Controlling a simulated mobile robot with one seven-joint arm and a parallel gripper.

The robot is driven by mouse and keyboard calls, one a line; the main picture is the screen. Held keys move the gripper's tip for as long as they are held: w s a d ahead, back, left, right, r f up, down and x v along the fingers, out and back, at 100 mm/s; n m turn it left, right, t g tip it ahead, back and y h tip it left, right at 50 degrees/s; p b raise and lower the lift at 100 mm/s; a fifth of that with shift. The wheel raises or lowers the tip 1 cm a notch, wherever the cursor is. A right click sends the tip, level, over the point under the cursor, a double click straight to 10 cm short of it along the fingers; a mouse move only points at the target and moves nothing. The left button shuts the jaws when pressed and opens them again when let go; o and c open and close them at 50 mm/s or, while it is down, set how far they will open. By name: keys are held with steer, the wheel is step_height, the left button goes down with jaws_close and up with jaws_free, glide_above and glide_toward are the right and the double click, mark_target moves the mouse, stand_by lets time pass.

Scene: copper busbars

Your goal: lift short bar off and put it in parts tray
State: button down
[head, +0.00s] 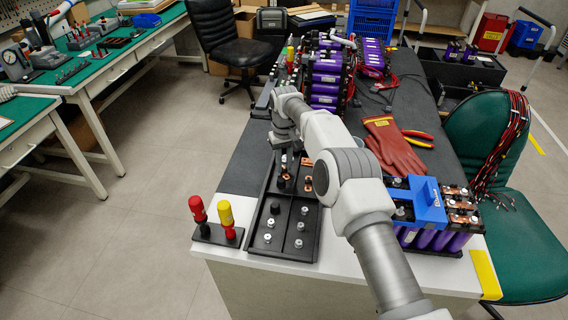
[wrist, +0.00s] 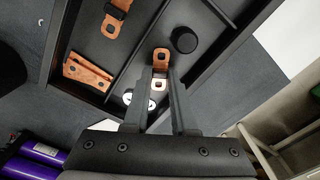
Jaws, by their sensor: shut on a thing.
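My gripper (wrist: 161,76) is shut on a short copper bar (wrist: 160,57), with the bar's holed end showing past the fingertips in the wrist view. The bar is over the black parts tray (wrist: 222,62); I cannot tell whether it touches the tray floor. Two other copper bars lie in the tray, one at the top (wrist: 116,16) and one at the left (wrist: 88,71). In the head view the parts tray (head: 262,222) lies along the table's left edge. My arm reaches over it, and my gripper is mostly hidden there near the tray's far half.
A black round knob (wrist: 184,40) stands in the tray close to the held bar. Red and yellow screwdrivers (head: 212,217) stand left of the tray. A battery module with a blue block (head: 425,205) and copper bars sits at right. Red gloves (head: 393,145) lie behind it.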

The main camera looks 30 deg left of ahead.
steer(key=shift+f, duration=0.1)
steer(key=c, duration=0.6)
jaws_free()
steer(key=shift+c, duration=0.2)
steer(key=shift+r+p, duration=1.8)
steer(key=shift+r, duration=1.15)
